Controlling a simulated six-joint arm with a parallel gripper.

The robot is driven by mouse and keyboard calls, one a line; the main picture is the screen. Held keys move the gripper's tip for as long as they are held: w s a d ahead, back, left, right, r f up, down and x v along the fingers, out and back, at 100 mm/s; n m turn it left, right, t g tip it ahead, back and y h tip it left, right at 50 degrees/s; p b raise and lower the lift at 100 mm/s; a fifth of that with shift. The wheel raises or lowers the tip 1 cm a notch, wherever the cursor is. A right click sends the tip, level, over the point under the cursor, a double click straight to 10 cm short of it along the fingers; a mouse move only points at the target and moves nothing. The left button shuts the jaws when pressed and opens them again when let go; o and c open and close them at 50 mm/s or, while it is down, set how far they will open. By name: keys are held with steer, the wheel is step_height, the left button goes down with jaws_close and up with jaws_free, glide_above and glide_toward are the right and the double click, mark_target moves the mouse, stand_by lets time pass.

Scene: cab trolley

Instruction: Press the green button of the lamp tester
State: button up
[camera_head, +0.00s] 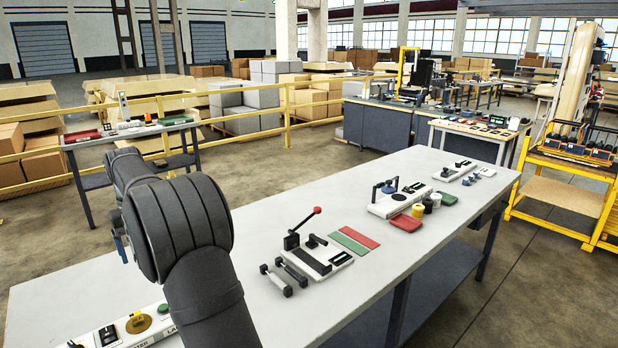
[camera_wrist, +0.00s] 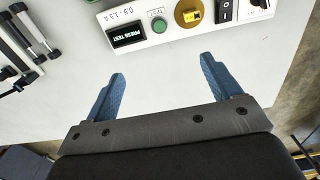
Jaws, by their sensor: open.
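The lamp tester is a white box at the lower left of the head view (camera_head: 153,330), partly hidden by my arm. In the wrist view the lamp tester (camera_wrist: 172,34) lies across the top, cut off by the frame edge. Its round green button (camera_wrist: 158,25) sits between a black "PRESS TEST" display (camera_wrist: 126,35) and a yellow socket (camera_wrist: 189,14). My gripper (camera_wrist: 162,70) is open and empty, its two blue fingers spread apart below the box in the picture. The green button lies between the fingers' lines, beyond their tips. No contact shows.
A black rocker switch (camera_wrist: 228,10) is right of the socket. Grey-and-black bars (camera_wrist: 30,35) lie left of the tester. Farther along the bench (camera_head: 330,300) stand a red-knobbed lever press (camera_head: 300,228), red and green plates, and other devices. The bench between is clear.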

jaws_close()
stand_by(1.4)
